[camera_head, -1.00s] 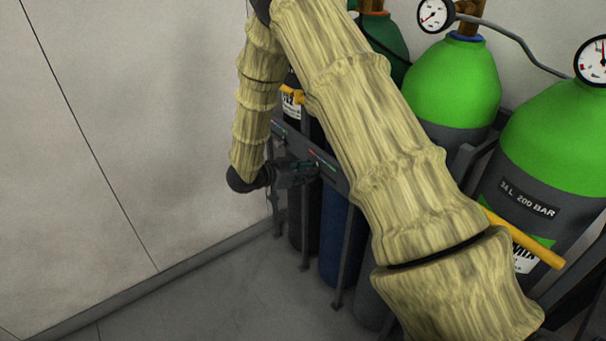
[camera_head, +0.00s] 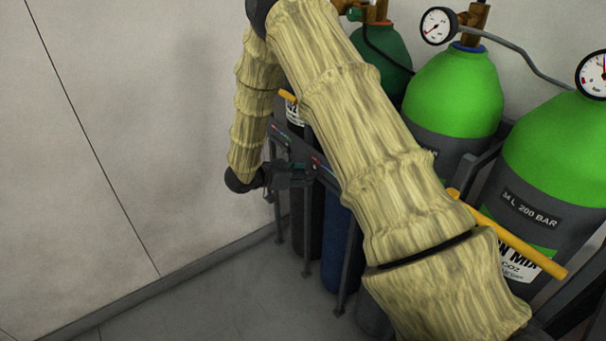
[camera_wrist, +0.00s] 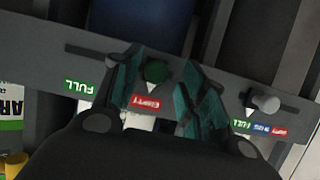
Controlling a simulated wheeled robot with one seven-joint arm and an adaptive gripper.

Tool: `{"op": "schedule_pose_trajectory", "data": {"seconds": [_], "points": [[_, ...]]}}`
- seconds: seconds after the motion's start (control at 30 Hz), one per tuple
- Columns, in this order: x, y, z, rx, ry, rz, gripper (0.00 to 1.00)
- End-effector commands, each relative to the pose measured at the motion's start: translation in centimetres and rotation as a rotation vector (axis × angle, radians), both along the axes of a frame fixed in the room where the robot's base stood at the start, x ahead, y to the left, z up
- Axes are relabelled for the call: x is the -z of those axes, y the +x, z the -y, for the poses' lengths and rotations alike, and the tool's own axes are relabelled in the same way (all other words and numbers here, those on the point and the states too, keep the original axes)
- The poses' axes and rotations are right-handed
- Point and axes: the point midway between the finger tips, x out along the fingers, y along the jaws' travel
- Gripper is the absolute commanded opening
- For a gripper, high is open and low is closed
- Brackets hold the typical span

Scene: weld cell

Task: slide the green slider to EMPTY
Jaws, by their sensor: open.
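The green slider (camera_wrist: 157,72) is a round green knob on a dark slot in a grey panel (camera_wrist: 45,60) in the wrist view. It lines up with the red EMPTY label (camera_wrist: 144,103). The green FULL label (camera_wrist: 78,86) lies further left along the slot. My gripper (camera_wrist: 161,66) is open, with one teal-padded finger on each side of the knob. I cannot tell whether either finger touches it. The left finger covers part of the slot and the panel between the labels. In the head view my gripper (camera_head: 292,174) is at the panel and hides the knob.
A grey slider (camera_wrist: 264,102) with its own labels sits close to the right finger in the wrist view. Green-topped gas cylinders (camera_head: 455,95) and a yellow bar (camera_head: 510,235) stand right of my arm. Open floor (camera_head: 215,300) lies in front of the rack.

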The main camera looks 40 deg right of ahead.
Motion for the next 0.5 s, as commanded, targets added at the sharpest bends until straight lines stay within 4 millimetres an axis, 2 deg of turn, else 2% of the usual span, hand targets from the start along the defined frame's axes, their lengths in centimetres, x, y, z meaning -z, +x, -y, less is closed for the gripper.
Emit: {"op": "schedule_pose_trajectory", "data": {"seconds": [0.17,0.5], "points": [[-0.7,0.1,-1.7,-0.002,0.0,0.001,0.42],[-3.1,0.1,-7.3,-0.002,-0.001,0.002,0.42]]}}
